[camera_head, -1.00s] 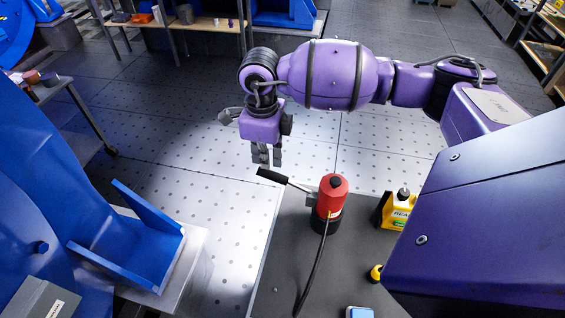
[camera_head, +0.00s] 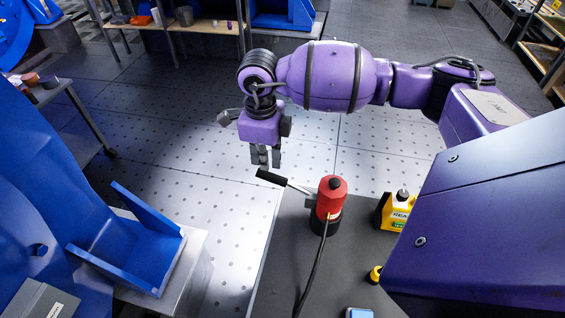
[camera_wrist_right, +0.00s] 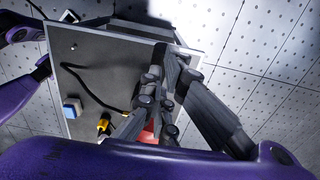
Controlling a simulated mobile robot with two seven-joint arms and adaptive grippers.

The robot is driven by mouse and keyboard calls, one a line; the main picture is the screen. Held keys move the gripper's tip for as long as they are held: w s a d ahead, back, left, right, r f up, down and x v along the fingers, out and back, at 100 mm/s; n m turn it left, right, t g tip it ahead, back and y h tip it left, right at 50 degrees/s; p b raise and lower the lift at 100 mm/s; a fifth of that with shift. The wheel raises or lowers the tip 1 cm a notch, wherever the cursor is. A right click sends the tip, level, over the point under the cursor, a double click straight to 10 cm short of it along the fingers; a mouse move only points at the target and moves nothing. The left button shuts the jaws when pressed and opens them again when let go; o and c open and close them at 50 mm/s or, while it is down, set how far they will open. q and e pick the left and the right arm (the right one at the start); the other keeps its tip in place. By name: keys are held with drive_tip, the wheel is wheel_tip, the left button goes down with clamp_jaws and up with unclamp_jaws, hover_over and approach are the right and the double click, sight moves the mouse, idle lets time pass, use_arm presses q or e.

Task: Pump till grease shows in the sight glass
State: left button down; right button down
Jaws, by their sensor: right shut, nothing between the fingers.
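The red grease pump (camera_head: 331,197) stands upright on the dark bench top. Its lever (camera_head: 284,182), with a black grip, sticks out to the left and slightly up. A black hose (camera_head: 315,268) runs from the pump toward the front edge of the view. My right gripper (camera_head: 265,160) is shut and empty just above the lever's black grip; I cannot tell if it touches it. In the right wrist view the gripper fingers (camera_wrist_right: 165,95) cover most of the pump, leaving a bit of red (camera_wrist_right: 149,132). My left gripper is not in view. I cannot make out a sight glass.
A small yellow-capped item (camera_head: 375,274) and a blue box (camera_head: 359,312) are nearer. A blue machine bracket (camera_head: 130,240) stands left, across a floor gap.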

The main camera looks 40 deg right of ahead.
sight(266, 173)
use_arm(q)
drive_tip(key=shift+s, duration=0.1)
